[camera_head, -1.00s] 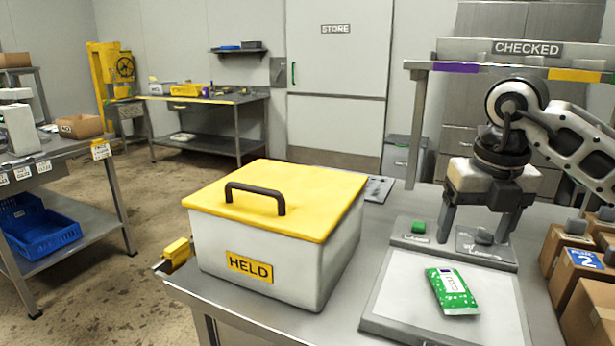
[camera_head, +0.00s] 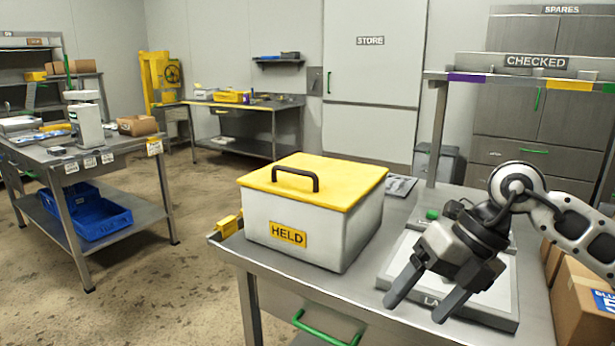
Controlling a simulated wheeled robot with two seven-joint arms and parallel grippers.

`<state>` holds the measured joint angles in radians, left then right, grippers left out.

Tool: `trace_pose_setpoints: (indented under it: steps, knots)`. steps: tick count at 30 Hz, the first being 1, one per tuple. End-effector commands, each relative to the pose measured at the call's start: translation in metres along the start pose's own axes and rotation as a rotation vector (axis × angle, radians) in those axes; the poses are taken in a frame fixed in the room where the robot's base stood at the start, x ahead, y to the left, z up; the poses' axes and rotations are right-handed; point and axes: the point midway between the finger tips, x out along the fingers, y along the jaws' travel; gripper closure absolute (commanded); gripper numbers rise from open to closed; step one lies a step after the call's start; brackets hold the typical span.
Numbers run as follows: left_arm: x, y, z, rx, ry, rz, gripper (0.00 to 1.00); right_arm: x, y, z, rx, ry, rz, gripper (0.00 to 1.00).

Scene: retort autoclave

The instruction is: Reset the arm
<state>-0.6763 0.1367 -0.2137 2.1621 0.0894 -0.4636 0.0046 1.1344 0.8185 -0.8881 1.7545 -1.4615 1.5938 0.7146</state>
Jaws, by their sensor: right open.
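My right gripper (camera_head: 417,305) is at the right of the head view, above the front of the steel bench. Its two dark fingers are spread apart, tilted down toward the lower left, with nothing between them. Its arm comes in from the right edge. A pale flat tray or scale (camera_head: 499,316) lies on the bench behind and below the gripper, partly covered by it. The green pouch seen earlier does not show; the gripper may hide it. My left gripper is not in view.
A white HELD box (camera_head: 340,238) with a yellow lid (camera_head: 345,180) stands left of the gripper. Brown cartons (camera_head: 580,312) stand at the right edge below my arm. A CHECKED shelf (camera_head: 462,77) rises behind. The floor (camera_head: 165,290) at left is open.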

Motion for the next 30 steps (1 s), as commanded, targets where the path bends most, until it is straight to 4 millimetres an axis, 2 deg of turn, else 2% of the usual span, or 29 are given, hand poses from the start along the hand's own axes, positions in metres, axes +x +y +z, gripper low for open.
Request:
trace_pose_setpoints:
  steps: [1,3,6,9,11,13,14,17,20,21,24,27,30]
  knots:
    - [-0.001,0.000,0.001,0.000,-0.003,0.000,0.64,0.018,0.016,-0.007,-0.018,0.029,0.096,0.24]
    - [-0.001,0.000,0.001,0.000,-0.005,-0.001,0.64,0.041,0.047,-0.018,-0.039,0.062,0.274,0.24]
    - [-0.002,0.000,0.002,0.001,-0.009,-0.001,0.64,0.064,0.102,-0.039,-0.015,0.095,0.626,0.24]
    - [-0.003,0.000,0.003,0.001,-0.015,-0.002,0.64,0.064,0.144,-0.048,0.110,0.081,0.995,0.24]
    - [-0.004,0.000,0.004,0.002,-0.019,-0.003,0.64,0.057,0.157,-0.046,0.234,0.049,1.195,0.24]
    - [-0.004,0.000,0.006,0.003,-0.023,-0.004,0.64,0.050,0.158,-0.038,0.421,-0.005,1.398,0.24]
    - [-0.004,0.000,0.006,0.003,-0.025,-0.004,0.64,0.049,0.153,-0.033,0.514,-0.033,1.472,0.24]
    - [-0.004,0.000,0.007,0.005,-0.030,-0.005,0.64,0.054,0.120,-0.018,0.878,-0.143,1.657,0.24]
    - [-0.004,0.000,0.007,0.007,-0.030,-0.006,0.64,0.082,0.066,-0.016,1.303,-0.263,1.726,0.24]
    - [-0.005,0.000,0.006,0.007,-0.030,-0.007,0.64,0.099,0.041,-0.022,1.483,-0.308,1.718,0.24]
    - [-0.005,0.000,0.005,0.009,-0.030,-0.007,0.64,0.143,-0.011,-0.051,1.885,-0.391,1.627,0.24]
    - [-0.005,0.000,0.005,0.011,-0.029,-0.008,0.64,0.182,-0.046,-0.089,2.189,-0.431,1.490,0.24]
    - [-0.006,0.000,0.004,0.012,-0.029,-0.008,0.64,0.209,-0.065,-0.124,2.398,-0.440,1.361,0.24]
